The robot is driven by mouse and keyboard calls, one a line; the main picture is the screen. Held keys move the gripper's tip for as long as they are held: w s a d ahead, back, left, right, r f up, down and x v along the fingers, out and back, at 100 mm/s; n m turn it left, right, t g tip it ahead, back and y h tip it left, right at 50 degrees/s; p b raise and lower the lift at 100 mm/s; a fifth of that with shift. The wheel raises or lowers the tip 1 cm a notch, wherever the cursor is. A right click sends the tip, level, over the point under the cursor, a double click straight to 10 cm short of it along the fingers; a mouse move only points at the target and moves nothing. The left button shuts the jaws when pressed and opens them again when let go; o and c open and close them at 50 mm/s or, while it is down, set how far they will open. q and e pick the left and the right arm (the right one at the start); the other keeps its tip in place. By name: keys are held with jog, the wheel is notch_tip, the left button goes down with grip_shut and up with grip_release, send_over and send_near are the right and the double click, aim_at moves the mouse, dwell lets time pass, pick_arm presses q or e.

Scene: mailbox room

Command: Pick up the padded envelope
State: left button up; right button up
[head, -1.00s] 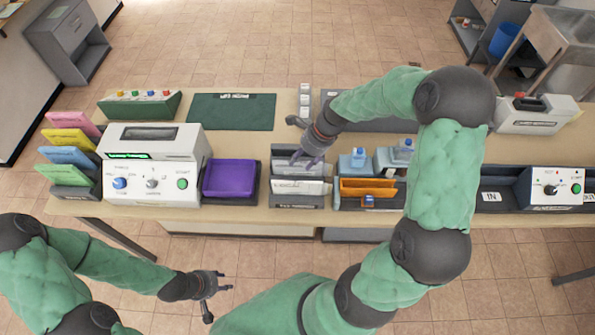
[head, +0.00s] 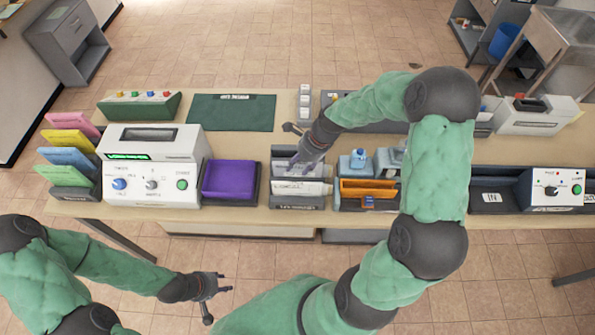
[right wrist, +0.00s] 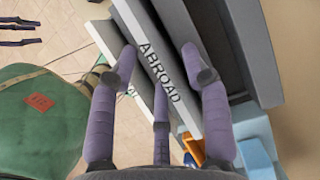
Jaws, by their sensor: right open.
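A dark rack (head: 298,202) stands on the table and holds upright white and grey pieces. I cannot tell for sure which one, if any, is the padded envelope. My right gripper (head: 306,166) is over this rack, fingers pointing down. In the right wrist view my right gripper (right wrist: 162,75) is open, its purple fingers on both sides of a white piece marked ABROAD (right wrist: 160,72). I cannot tell whether they touch it. My left gripper (head: 216,296) is open and empty, in front of the table and away from the rack.
A purple tray (head: 229,180) and a white machine with knobs (head: 150,170) stand left of the rack. A green mat (head: 231,113) lies behind.

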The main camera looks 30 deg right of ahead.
grip_shut()
dwell(0.3)
